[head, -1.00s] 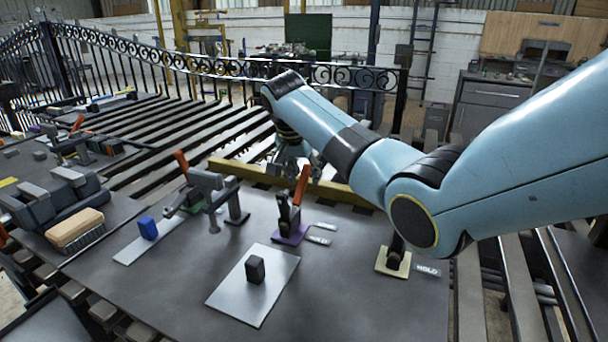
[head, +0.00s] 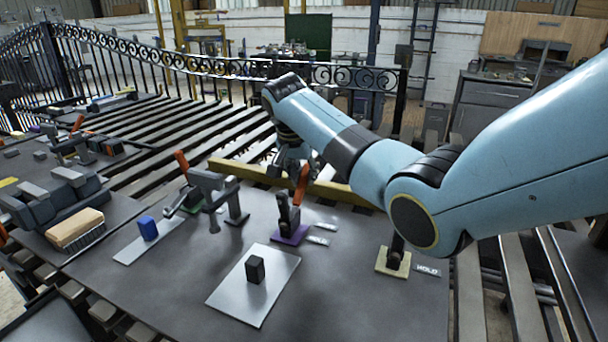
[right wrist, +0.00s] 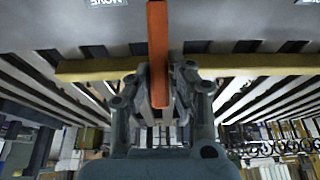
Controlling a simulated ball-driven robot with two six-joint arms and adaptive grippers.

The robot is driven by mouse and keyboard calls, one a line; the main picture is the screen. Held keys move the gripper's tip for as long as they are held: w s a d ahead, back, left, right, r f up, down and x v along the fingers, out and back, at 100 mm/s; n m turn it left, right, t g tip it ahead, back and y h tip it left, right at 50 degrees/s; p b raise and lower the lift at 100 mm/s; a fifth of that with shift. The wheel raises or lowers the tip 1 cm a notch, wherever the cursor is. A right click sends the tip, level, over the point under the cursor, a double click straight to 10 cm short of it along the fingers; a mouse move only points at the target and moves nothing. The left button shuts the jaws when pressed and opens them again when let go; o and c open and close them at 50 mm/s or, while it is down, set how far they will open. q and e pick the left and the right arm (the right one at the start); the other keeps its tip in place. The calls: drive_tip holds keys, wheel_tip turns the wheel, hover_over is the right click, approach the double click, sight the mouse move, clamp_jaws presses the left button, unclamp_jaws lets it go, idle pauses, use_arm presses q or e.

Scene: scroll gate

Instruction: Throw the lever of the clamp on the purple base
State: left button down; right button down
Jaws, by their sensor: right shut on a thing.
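The clamp on the purple base (head: 289,235) stands on the dark table, with its orange lever (head: 301,182) pointing up. My right gripper (head: 293,163) is at the top of this lever, behind it as seen from the head. In the right wrist view the orange lever (right wrist: 158,50) runs down between the fingers of my right gripper (right wrist: 160,100), which is shut on it. The fingertips' contact is partly hidden in the head view. My left gripper is not in view.
A black block (head: 255,269) stands on a pale plate in front. A yellow bar (head: 340,188) lies behind.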

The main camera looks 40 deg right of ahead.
sight(302, 180)
drive_tip(key=shift+s+a+r+t+h+p, duration=0.35)
drive_tip(key=shift+a+r+h+p, duration=0.3)
drive_tip(key=shift+p, duration=0.45)
drive_tip(key=shift+s+a+t+h+p, duration=0.15)
drive_tip(key=shift+a+t+h+p, duration=0.25)
drive_tip(key=shift+h, duration=0.25)
drive_tip(key=shift+s+a+r+t+h+b, duration=0.15)
drive_tip(key=shift+s+a+t+h+b, duration=0.15)
drive_tip(key=shift+a+h, duration=0.25)
drive_tip(key=shift+s+a+r+t+h+b, duration=0.15)
drive_tip(key=shift+a+t+h+b, duration=0.1)
drive_tip(key=shift+h+b, duration=0.2)
drive_tip(key=shift+s+a+f+t+h+b, duration=0.15)
drive_tip(key=shift+a+h+b, duration=0.1)
drive_tip(key=shift+h+b, duration=0.15)
drive_tip(key=shift+s+a+r+h+b, duration=0.15)
drive_tip(key=shift+a+r+h+b, duration=0.15)
drive_tip(key=shift+h+b, duration=0.2)
